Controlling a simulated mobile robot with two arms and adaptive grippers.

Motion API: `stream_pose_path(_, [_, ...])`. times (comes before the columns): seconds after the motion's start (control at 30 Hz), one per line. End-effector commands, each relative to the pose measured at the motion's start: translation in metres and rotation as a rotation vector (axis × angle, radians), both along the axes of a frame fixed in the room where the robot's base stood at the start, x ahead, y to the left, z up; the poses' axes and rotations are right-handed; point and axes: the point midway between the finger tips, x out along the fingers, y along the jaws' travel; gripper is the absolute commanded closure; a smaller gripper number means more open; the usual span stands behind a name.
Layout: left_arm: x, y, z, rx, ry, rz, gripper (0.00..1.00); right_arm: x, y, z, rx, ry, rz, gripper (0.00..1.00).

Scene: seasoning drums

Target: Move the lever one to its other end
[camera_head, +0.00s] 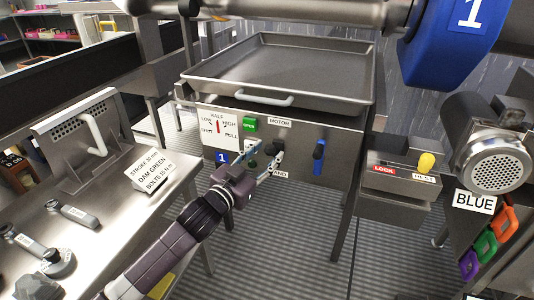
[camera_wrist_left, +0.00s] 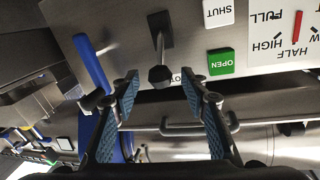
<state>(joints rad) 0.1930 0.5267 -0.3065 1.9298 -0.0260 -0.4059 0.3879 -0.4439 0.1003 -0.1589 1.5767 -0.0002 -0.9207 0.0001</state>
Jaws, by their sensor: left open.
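Lever one, a short metal stem with a black knob (camera_wrist_left: 160,76), sticks out of a dark slot plate in the steel panel, beside the green OPEN label (camera_wrist_left: 221,62) and white SHUT label (camera_wrist_left: 218,12). The wrist view shows the panel upside down. The knob appears between the fingertips of my left gripper (camera_wrist_left: 160,95), with a gap on each side. My left gripper (camera_head: 262,161) is open in front of the panel and mostly hides the lever in the head view. A blue tag "1" (camera_head: 222,156) is on the panel. My right gripper is not seen.
A blue-handled lever (camera_head: 319,157) stands to the right on the panel. A steel tray (camera_head: 285,64) with a pale handle is above. A LOCK box (camera_head: 395,172) with a yellow knob is at right. A steel bench (camera_head: 95,215) is at left. The floor in front is clear.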

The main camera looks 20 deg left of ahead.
Motion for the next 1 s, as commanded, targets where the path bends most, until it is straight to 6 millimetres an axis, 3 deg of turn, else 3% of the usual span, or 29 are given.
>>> stream_pose_path(0.4, [0.0085,-0.0020,0.0002,0.000,0.000,0.000,0.59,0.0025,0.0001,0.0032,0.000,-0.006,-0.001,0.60])
stream_pose_path(0.8, [0.0083,-0.0019,0.0001,0.000,0.000,0.000,1.00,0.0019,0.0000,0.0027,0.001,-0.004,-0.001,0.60])
stream_pose_path(1.0, [0.0082,-0.0018,0.0000,0.000,0.000,0.000,1.00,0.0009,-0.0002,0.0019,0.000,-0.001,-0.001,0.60])
